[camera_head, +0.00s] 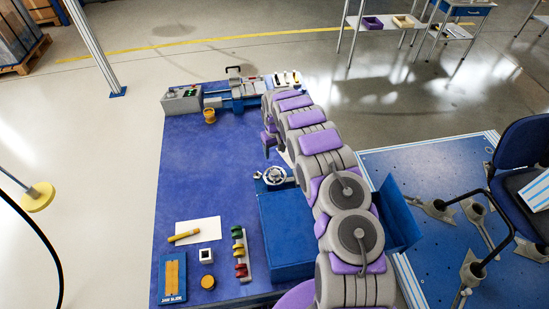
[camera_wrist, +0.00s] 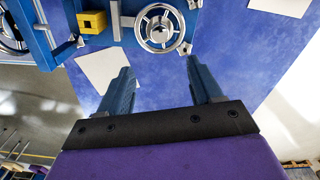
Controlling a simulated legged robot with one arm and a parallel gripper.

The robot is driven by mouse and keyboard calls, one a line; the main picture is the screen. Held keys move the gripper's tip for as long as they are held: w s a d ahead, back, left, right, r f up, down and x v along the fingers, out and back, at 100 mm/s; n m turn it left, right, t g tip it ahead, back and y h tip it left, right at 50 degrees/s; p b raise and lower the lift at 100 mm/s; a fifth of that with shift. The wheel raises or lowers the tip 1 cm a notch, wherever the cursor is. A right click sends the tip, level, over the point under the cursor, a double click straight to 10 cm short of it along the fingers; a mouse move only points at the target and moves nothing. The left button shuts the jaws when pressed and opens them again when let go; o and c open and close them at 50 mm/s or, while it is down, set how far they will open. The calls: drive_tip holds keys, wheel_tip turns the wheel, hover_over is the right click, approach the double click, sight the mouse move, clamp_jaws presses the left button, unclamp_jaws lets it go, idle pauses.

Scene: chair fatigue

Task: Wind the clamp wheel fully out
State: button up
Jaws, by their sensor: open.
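A silver spoked handwheel (camera_wrist: 160,27) with a small crank knob is at the top centre of the wrist view, mounted on blue metalwork. What looks like the same wheel shows in the head view (camera_head: 273,175), at the far end of a blue box. A second spoked wheel (camera_wrist: 9,34) is cut off at the wrist view's upper left; I cannot tell which one is the clamp wheel. My gripper (camera_wrist: 158,63) is open and empty. Its two blue fingers point toward the central wheel, one to each side below it, apparently apart from it. In the head view my arm hides the fingers.
The table's middle left is clear.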

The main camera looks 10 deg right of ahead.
drive_tip(key=shift+r, duration=1.55)
drive_tip(key=s+d+r+m+h, duration=0.1)
drive_tip(key=s+d+r, duration=0.1)
drive_tip(key=s+r, duration=0.95)
drive_tip(key=s+d+r+m, duration=0.2)
drive_tip(key=s+r, duration=0.7)
drive_tip(key=r, duration=0.5)
drive_tip(key=s+a+r+g, duration=0.1)
drive_tip(key=s+a+r, duration=0.1)
drive_tip(key=s, duration=1.4)
drive_tip(key=s+a+r+y, duration=0.1)
drive_tip(key=s+a+r, duration=0.1)
drive_tip(key=s, duration=1.5)
drive_tip(key=shift+r+g, duration=0.4)
drive_tip(key=shift+r, duration=0.1)
